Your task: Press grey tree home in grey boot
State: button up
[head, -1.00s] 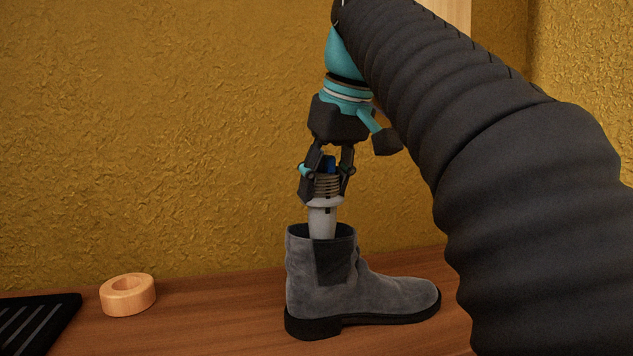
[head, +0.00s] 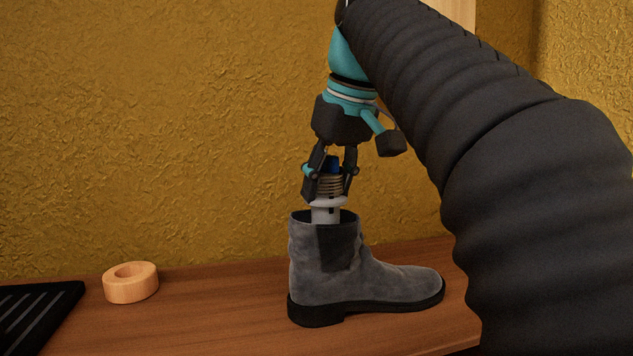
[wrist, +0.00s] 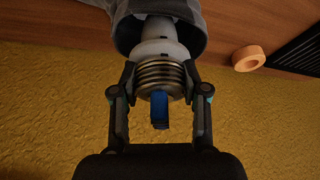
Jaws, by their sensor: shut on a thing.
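The grey suede boot (head: 325,275) stands upright on the wooden surface, its toe to the right. The grey tree (head: 325,213) is a pale grey plug with a ribbed metallic neck and a blue tab on top. Its lower part is inside the boot's opening; its collar shows just above the rim. My gripper (head: 329,190) is shut on the tree's ribbed neck, directly above the boot. In the wrist view the two fingers flank the ribbed neck of the tree (wrist: 160,75), which enters the boot shaft (wrist: 192,35). The tree's lower end is hidden inside the boot.
A light wooden ring (head: 131,283) lies on the wooden surface (head: 215,310) left of the boot. A black slatted tray (head: 35,315) is at the far left. A textured yellow wall (head: 150,130) stands close behind. The surface between ring and boot is clear.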

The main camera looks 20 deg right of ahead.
aim_at(335, 164)
jog(key=shift+f+b, duration=0.6)
jog(key=shift+f, duration=0.25)
jog(key=o, duration=1.3)
jog(key=shift+v, duration=3.75)
jog(key=shift+a, duration=0.1)
